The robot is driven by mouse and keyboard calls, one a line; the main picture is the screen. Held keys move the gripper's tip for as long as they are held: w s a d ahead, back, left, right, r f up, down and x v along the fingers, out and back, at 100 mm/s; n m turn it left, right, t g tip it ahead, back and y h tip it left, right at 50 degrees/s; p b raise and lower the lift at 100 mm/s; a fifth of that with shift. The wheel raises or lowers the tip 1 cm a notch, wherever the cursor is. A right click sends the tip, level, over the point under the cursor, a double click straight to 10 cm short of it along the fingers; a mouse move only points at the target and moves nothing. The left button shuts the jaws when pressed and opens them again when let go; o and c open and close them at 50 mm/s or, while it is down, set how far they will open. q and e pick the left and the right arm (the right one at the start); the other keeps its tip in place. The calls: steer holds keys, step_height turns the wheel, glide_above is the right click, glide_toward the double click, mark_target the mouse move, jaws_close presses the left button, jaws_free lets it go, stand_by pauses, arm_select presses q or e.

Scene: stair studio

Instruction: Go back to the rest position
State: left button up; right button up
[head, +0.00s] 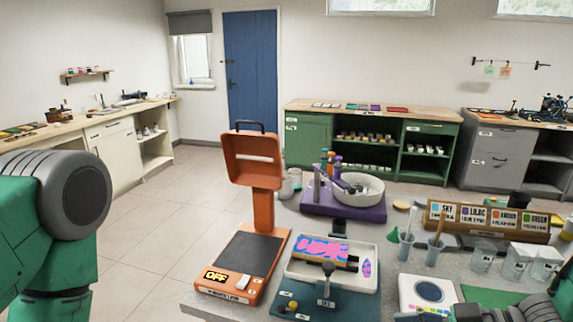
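My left arm shows at the left edge as a green link with a dark grey round joint; its gripper is outside the head view. At the bottom right corner, dark parts (535,305), probably of my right gripper, are cut off by the picture edge. They overlap a green surface at the table's front right. I cannot tell whether its fingers are open or shut, or whether they hold anything.
A grey table ahead holds an orange stand (262,205) marked OFF, a white tray (370,280) with a pink-blue pattern, a purple base (325,207) with a white bowl (362,187), cups (405,247) and a labelled rack (480,222). Tiled floor (150,240) is clear at left.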

steer(key=s+d+f+m+h+b, duration=0.1)
steer(key=s+f+m+h+b, duration=0.25)
steer(key=f, duration=0.65)
steer(key=s+f+m+h+b, duration=0.2)
steer(key=s+f+m+h, duration=0.15)
steer(key=f, duration=0.65)
steer(key=s+d+f+m+g+h+b, duration=0.3)
steer(key=s+d+f+m+h, duration=0.2)
steer(key=s+f, duration=0.5)
steer(key=s+d, duration=0.2)
steer(key=shift+s+m+g+h+b, duration=0.3)
steer(key=shift+s+g+b, duration=0.05)
steer(key=shift+s+g, duration=0.05)
steer(key=shift+w+f, duration=0.15)
